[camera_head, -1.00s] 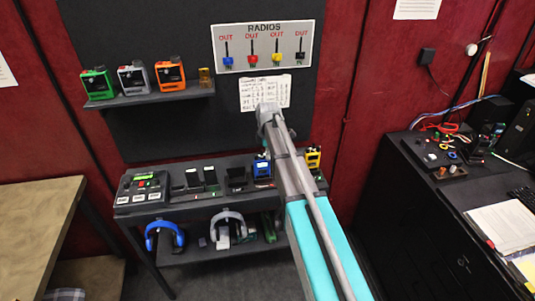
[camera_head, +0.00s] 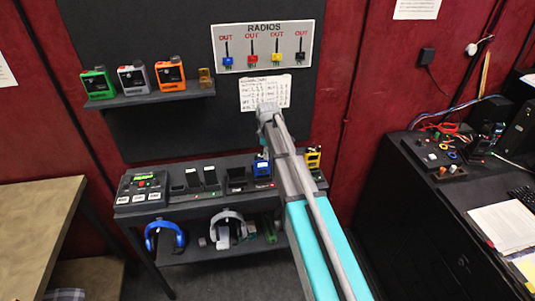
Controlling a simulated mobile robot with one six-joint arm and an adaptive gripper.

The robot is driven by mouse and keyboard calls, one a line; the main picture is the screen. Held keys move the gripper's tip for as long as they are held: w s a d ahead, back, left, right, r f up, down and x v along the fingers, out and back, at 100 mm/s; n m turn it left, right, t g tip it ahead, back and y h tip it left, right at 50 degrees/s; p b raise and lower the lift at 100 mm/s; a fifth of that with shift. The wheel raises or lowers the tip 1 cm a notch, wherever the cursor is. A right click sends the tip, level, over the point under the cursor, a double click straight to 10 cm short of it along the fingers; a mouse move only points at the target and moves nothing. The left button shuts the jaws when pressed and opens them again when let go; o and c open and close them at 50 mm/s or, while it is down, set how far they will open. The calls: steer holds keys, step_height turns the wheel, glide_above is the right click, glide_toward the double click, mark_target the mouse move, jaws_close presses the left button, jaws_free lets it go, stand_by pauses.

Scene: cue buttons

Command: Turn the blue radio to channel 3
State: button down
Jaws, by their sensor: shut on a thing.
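The blue radio (camera_head: 261,168) stands upright in the charger row on the black shelf unit, just left of my arm. Its right edge is close to or behind the arm, and its knob is too small to read. My grey arm end reaches up in front of the notice sheet, with its tip joint above the blue radio. My gripper's fingers do not show; the arm hides that spot. I cannot see what they touch.
A yellow radio (camera_head: 313,158) stands right of my arm. Green (camera_head: 98,84), grey (camera_head: 133,79) and orange (camera_head: 170,75) radios sit on the upper shelf (camera_head: 150,98). A control box (camera_head: 143,188) is at left. Headphones (camera_head: 165,238) hang below. A black desk (camera_head: 420,210) is at right.

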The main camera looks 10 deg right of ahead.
steer(key=c, duration=0.6)
jaws_free()
steer(key=shift+n, duration=0.4)
